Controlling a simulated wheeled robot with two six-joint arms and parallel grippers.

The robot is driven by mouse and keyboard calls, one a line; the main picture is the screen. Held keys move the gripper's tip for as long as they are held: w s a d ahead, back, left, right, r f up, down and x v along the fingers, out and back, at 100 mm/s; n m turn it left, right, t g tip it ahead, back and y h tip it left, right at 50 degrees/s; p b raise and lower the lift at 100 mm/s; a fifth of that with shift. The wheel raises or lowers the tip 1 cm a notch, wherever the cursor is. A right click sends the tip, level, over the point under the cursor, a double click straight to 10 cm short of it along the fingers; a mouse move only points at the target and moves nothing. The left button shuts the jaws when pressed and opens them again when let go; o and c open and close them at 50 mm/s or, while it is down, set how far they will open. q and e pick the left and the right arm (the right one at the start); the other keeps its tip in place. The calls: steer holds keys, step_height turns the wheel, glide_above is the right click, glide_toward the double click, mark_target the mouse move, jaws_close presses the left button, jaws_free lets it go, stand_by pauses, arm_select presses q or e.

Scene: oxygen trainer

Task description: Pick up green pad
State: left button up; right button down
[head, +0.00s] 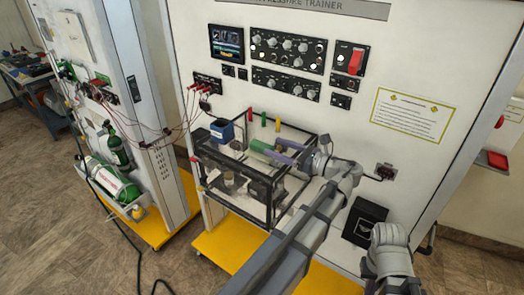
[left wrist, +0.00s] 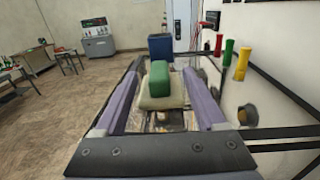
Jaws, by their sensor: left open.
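The green pad (left wrist: 161,80) is a small rounded block on top of a pale beige piece (left wrist: 161,101) in the left wrist view. In the head view the green pad (head: 260,146) shows partly, at the top of the black-framed clear box (head: 268,205). My left gripper (head: 272,151) is open, its two purple fingers reaching over the box. In the left wrist view the fingers lie to the left and right of the pad, with gaps on both sides. My right gripper is not in view.
A blue open container (head: 222,131) stands just beyond the pad. Red (head: 277,123), green (head: 263,119) and yellow (head: 249,114) pegs stand along the panel side. The box's black frame bars surround the work area. Red cables hang at the left of the panel.

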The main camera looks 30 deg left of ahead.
mark_target(264, 144)
arm_select(q)
steer(key=shift+a+f+b, duration=0.15)
steer(key=shift+a+b, duration=0.05)
steer(key=shift+a, duration=1.15)
steer(key=shift+a+f+b, duration=0.15)
steer(key=shift+a, duration=1.15)
steer(key=shift+d, duration=0.1)
jaws_close()
